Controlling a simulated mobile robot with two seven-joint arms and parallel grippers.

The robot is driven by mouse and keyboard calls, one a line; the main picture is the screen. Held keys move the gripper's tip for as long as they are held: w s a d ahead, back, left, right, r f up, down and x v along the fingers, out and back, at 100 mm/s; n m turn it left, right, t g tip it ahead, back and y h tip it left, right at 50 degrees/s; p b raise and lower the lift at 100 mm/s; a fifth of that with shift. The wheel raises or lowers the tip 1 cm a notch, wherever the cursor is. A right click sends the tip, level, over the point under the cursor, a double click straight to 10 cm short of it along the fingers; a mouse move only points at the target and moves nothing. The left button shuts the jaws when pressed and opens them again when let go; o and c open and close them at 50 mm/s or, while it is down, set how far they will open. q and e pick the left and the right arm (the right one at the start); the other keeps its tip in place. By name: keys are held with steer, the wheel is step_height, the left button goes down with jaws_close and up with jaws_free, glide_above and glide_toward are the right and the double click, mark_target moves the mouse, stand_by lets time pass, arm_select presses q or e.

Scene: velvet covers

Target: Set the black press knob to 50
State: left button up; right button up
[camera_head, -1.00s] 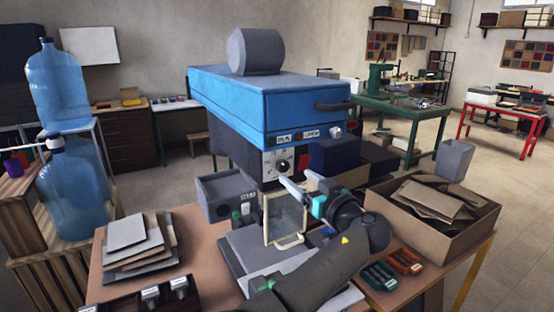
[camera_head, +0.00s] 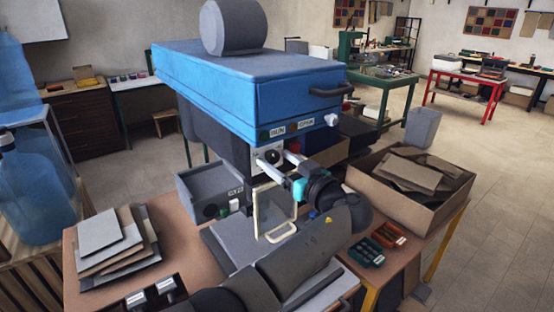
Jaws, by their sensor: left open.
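The black press knob (camera_head: 272,156) sits on a pale dial plate on the front of the press, below the blue press head (camera_head: 258,105). My left gripper (camera_head: 274,160) is open, with its two pale fingers pointing at the dial, one to each side of the knob in the picture. I cannot tell whether the fingers touch the knob. The dial's numbers are too small and partly covered, so the setting cannot be read. My right gripper is not in view.
A framed clear guard (camera_head: 273,213) stands just below the gripper. A grey control box (camera_head: 208,190) is left of it. A cardboard box of dark sheets (camera_head: 375,178) stands at right, and stacked grey boards (camera_head: 95,235) lie at left. Small red and green trays lie at the front right.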

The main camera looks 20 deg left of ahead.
arm_select(q)
steer(key=shift+c, duration=0.4)
jaws_close()
